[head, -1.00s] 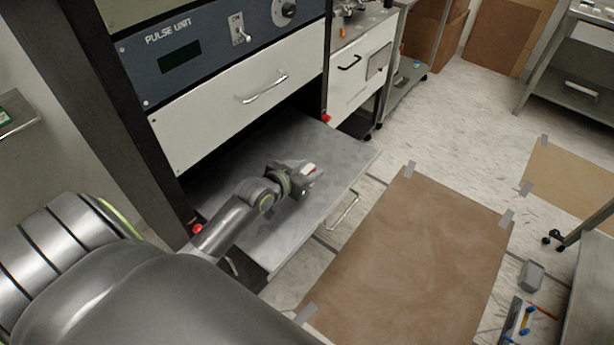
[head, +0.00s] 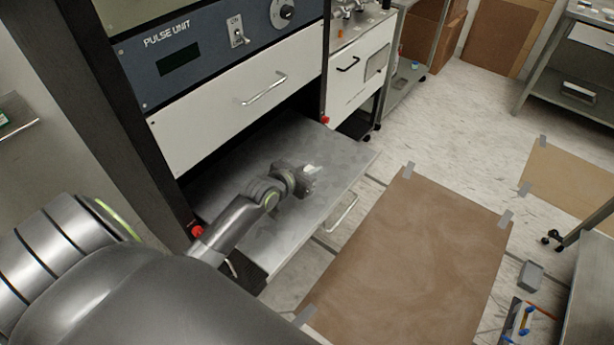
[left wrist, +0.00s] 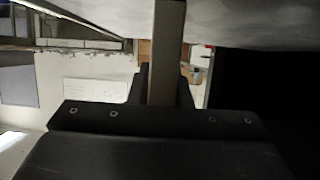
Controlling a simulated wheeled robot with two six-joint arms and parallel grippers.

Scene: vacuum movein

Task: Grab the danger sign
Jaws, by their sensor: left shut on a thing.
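The danger sign shows in the head view as a small pale piece (head: 312,168) at the tip of my left gripper (head: 304,176), low over the grey pull-out shelf (head: 335,165). Its face and lettering cannot be read. My left gripper is shut on it. In the left wrist view a narrow grey-brown upright strip (left wrist: 166,45), probably the sign seen edge-on, stands between the dark fingers (left wrist: 165,88). I cannot tell whether the sign touches the shelf. My right gripper is not in view.
A white drawer with a handle (head: 265,90) and the pulse unit panel (head: 180,55) stand above the shelf. A brown taped mat (head: 420,250) lies on the floor to the right. Open floor (head: 470,120) lies beyond it.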

